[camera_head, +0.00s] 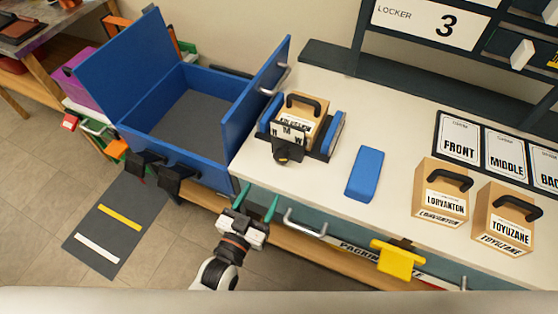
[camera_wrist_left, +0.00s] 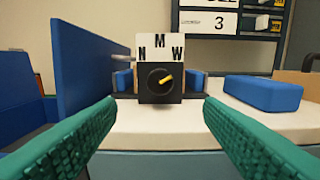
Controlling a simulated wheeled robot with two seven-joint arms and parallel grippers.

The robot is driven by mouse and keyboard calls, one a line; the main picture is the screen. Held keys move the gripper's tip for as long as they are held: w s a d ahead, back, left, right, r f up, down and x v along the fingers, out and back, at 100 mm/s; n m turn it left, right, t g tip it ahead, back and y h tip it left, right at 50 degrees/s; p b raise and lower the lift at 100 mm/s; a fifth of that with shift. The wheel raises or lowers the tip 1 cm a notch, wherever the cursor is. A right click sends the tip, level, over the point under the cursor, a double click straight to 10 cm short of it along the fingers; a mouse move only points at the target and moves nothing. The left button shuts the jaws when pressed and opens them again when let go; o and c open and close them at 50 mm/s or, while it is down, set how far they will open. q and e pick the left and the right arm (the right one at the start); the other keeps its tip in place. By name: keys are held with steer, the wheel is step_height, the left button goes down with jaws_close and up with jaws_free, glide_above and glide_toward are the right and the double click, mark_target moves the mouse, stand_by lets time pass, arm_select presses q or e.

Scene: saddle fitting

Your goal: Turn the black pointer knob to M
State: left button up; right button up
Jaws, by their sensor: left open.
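The black pointer knob (camera_wrist_left: 161,80) sits on a black block below a white plate (camera_wrist_left: 160,42) lettered N, M and W. Its yellow mark points right and slightly up, toward the W side. In the head view the knob (camera_head: 283,156) is on the front of the black fixture (camera_head: 318,151) on the white counter, its pointer too small to read. My left gripper (camera_head: 257,202) is open and empty, in front of the counter edge and short of the knob. In the left wrist view its green fingers (camera_wrist_left: 158,125) spread either side below the knob. My right gripper is not in view.
A wooden block with a black handle (camera_head: 306,110) sits in the fixture between blue pads. An open blue box (camera_head: 165,150) stands left, its raised panel beside the fixture. A blue block (camera_head: 365,173) and handled blocks (camera_head: 441,190) lie right. A drawer handle (camera_head: 304,224) juts from the counter front.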

mark_target(281, 160)
arm_select(q)
steer(key=p+x, duration=0.1)
steer(key=x, duration=1.1)
steer(key=shift+a, duration=0.1)
steer(key=c, duration=1)
steer(key=shift+o, duration=0.2)
steer(key=n, duration=0.5)
steer(key=shift+n, duration=0.3)
steer(key=n, duration=0.6)
steer(key=shift+s+b, duration=0.1)
steer(key=shift+b, duration=0.2)
steer(key=shift+n, duration=0.3)
